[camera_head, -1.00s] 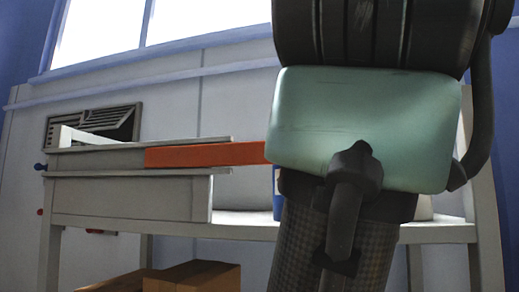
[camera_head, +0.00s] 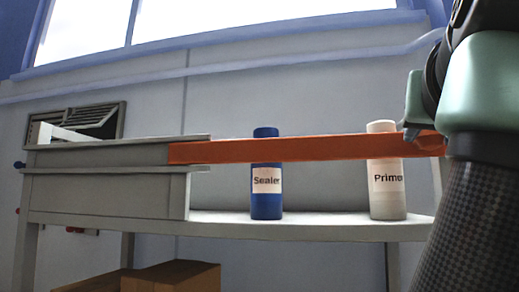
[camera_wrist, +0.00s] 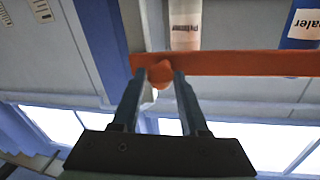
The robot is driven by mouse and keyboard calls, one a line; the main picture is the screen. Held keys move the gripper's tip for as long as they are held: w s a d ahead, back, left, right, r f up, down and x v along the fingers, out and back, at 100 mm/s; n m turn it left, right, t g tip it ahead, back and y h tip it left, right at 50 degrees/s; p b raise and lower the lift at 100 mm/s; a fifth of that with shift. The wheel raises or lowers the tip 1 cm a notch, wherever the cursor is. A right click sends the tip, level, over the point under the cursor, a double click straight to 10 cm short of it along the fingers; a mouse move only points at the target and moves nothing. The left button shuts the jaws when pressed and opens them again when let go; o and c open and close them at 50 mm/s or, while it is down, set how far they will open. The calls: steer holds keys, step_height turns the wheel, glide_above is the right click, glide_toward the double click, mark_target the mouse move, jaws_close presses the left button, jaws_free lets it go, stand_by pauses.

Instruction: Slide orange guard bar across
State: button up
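The orange guard bar (camera_head: 305,149) extends right from a grey housing (camera_head: 110,153), crossing in front of a blue Sealer bottle (camera_head: 266,203) and a white Primer bottle (camera_head: 388,200). In the wrist view the bar (camera_wrist: 240,63) runs right from a round orange knob (camera_wrist: 161,74) near its end. My gripper (camera_wrist: 160,76) has its two fingers on either side of the knob, with visible gaps, so it looks open around it. In the head view my gripper (camera_head: 415,110) is at the bar's right end, partly hidden by my arm.
The bottles stand on a white shelf (camera_head: 310,224) behind the bar. Cardboard boxes (camera_head: 170,277) sit below. A wall vent (camera_head: 85,120) is at the left, and a blue-framed window (camera_head: 190,20) is above. The shelf between the bottles is clear.

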steer(key=o, duration=0.4)
steer(key=shift+w+d+f, duration=0.1)
steer(key=shift+w+d, duration=0.05)
steer(key=shift+d, duration=0.25)
steer(key=shift+b+v, duration=3.8)
steer(key=shift+v, duration=2.75)
